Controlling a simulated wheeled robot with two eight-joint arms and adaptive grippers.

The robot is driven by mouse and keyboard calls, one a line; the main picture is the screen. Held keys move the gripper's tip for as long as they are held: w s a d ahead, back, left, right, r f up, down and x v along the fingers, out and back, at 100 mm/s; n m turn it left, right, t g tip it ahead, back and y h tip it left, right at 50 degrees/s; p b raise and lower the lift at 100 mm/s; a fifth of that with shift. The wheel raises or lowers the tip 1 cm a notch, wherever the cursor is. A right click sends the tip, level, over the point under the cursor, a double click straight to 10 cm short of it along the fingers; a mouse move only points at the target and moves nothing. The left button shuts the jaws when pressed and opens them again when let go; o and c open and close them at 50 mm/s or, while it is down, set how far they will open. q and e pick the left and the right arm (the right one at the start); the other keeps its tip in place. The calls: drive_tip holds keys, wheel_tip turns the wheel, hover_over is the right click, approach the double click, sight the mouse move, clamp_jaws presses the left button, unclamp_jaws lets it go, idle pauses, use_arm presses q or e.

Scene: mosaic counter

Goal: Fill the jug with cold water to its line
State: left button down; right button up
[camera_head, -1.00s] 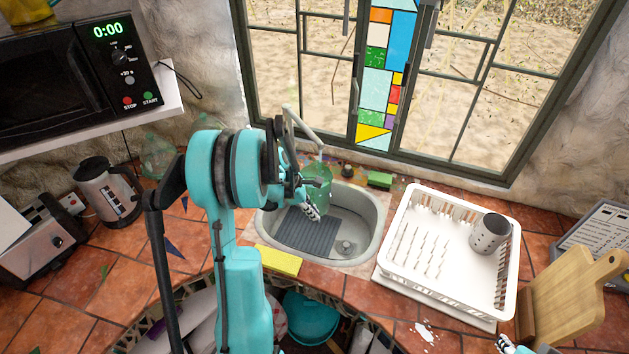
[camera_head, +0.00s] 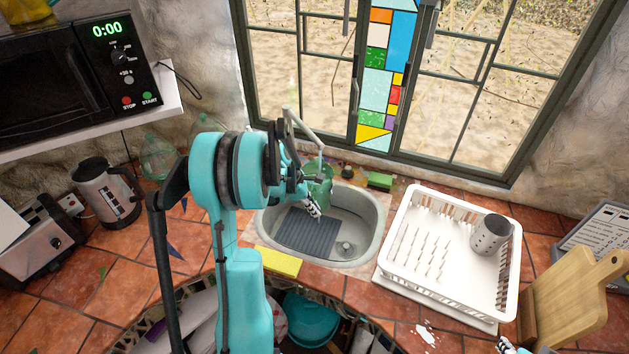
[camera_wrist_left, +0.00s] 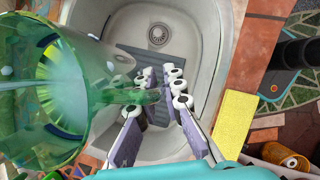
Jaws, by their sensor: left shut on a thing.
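The green see-through jug (camera_head: 320,188) is above the back left of the sink (camera_head: 372,236), under the end of the tap (camera_head: 303,133). My left gripper (camera_head: 311,204) is shut on the jug's handle. In the left wrist view, the jug (camera_wrist_left: 88,58) fills the left side and its handle lies between my fingertips (camera_wrist_left: 160,88). A pale streak like a water stream enters the jug there, with a whitish patch inside. I cannot make out the water level or the line. Only the fingertips of my right gripper (camera_head: 506,345) show, at the bottom right edge.
A white dish rack (camera_head: 402,283) with a grey cup (camera_head: 490,234) stands right of the sink. A yellow sponge or cloth (camera_head: 279,262) lies at the sink's front edge. A kettle (camera_head: 108,193) and toaster (camera_head: 38,240) stand left. A green sponge (camera_head: 380,180) lies behind the sink.

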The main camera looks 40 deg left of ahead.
use_arm(q)
drive_tip(key=shift+w+a, duration=0.25)
drive_tip(key=shift+w, duration=0.2)
drive_tip(key=shift+w+a, duration=0.2)
drive_tip(key=shift+w, duration=0.25)
drive_tip(key=s, duration=0.1)
drive_tip(key=s+d, duration=0.1)
drive_tip(key=s, duration=0.1)
drive_tip(key=s+d+b, duration=0.1)
drive_tip(key=shift+s+d, duration=0.1)
drive_tip(key=shift+s, duration=0.2)
drive_tip(key=w, duration=0.1)
drive_tip(key=w+a, duration=0.1)
drive_tip(key=w, duration=0.1)
drive_tip(key=w+a, duration=0.1)
drive_tip(key=shift+w+b, duration=0.25)
drive_tip(key=shift+b, duration=0.1)
drive_tip(key=s, duration=0.1)
drive_tip(key=s+d, duration=0.1)
drive_tip(key=s, duration=0.1)
drive_tip(key=s+d, duration=0.1)
drive_tip(key=shift+s+b, duration=0.25)
drive_tip(key=shift+b, duration=0.05)
